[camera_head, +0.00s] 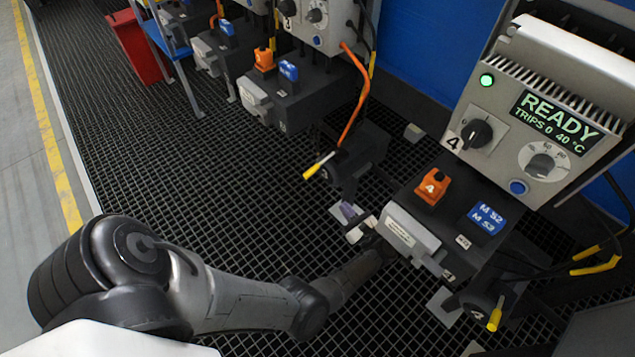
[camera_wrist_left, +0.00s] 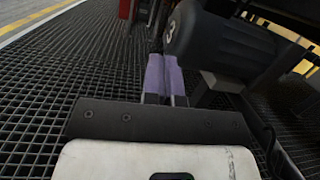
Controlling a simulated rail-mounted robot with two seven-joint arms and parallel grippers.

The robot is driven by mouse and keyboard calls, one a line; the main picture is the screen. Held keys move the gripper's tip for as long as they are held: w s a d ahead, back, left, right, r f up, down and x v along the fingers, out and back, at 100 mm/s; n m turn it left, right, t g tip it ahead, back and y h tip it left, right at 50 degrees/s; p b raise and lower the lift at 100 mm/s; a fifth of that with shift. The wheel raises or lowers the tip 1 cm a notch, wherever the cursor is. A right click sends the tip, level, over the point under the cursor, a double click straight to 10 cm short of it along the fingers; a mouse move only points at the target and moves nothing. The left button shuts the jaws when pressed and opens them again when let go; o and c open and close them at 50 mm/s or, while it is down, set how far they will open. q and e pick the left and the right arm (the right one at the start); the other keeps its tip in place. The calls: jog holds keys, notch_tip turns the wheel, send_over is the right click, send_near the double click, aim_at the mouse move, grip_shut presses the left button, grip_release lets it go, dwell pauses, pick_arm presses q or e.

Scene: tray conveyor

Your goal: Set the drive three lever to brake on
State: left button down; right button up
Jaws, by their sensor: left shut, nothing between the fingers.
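The drive three lever (camera_head: 318,166) has a yellow grip and sticks out to the lower left from the dark brake housing (camera_head: 355,162) in the head view. In the left wrist view a dark round housing end marked 3 (camera_wrist_left: 190,40) stands just ahead, right of the fingers; the lever's yellow grip cannot be made out there. My left gripper (camera_head: 348,210) is below the lever and apart from it, near the floor grating. Its purple fingers (camera_wrist_left: 165,78) are together and empty. My right gripper is in neither view.
A drive unit with a grey box (camera_head: 410,236) stands close beside my left wrist. Another yellow lever (camera_head: 495,314), by a 4 mark, is at lower right. The control box marked 4 (camera_head: 500,150) reads READY. Open grating (camera_head: 180,160) lies to the left.

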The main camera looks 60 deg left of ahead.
pick_arm(q)
jog(key=shift+s+d+f+n+g+h, duration=0.15)
jog(key=shift+s+d+n+g, duration=0.1)
jog(key=shift+d+n+g, duration=0.25)
jog(key=shift+s+d+f+n+g+h, duration=0.1)
jog(key=shift+s+d+n+g+h, duration=0.15)
jog(key=shift+n+g, duration=0.4)
send_near(319, 165)
jog(key=s+a+f, duration=0.3)
jog(key=s+a, duration=0.1)
jog(key=a, duration=0.2)
jog(key=shift+s+a+r+p, duration=0.2)
jog(key=shift+s+r+p, duration=0.2)
jog(key=shift+r, duration=0.25)
